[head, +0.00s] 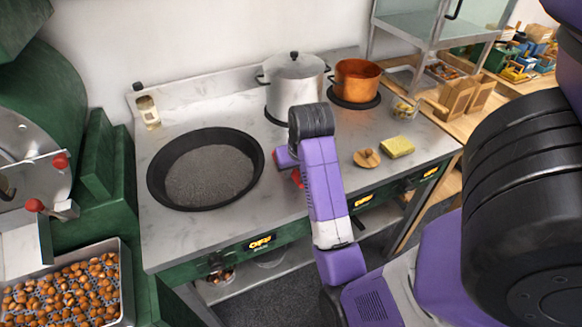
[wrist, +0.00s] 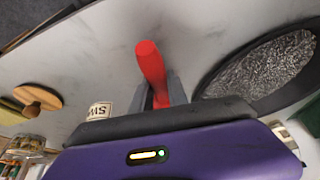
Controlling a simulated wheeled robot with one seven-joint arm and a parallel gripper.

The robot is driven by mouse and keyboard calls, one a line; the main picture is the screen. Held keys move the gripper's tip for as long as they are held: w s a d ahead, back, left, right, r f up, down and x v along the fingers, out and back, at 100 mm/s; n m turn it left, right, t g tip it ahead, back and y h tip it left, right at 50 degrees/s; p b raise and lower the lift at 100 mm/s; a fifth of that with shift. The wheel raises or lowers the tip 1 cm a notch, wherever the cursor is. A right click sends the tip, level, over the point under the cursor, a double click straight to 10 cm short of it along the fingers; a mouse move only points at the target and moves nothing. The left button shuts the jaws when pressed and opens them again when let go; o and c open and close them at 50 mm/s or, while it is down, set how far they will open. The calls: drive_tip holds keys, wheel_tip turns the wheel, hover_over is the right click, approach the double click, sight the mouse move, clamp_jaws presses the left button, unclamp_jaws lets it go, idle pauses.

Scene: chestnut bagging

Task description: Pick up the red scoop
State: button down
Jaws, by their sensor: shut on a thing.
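The red scoop (wrist: 151,65) shows in the wrist view as a red rounded handle between the two grey fingers of my gripper (wrist: 158,92). My gripper is shut on it. The rest of the scoop is hidden behind my gripper body. In the head view a small red part of the scoop (head: 297,177) shows beside my purple wrist, over the marble counter just right of the black pan. I cannot tell whether the scoop touches the counter.
A wide black pan (head: 206,169) of grey grains lies left of my gripper. A steel pot (head: 295,85) and a copper pot (head: 357,82) stand behind. A wooden lid (head: 366,158) and yellow sponge (head: 397,146) lie to the right. A chestnut tray (head: 125,285) is at lower left.

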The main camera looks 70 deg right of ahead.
drive_tip(key=shift+r, duration=0.1)
wheel_tip(320, 180, up, 20)
drive_tip(key=p, duration=1.2)
drive_tip(key=shift+r, duration=0.1)
idle(0.6)
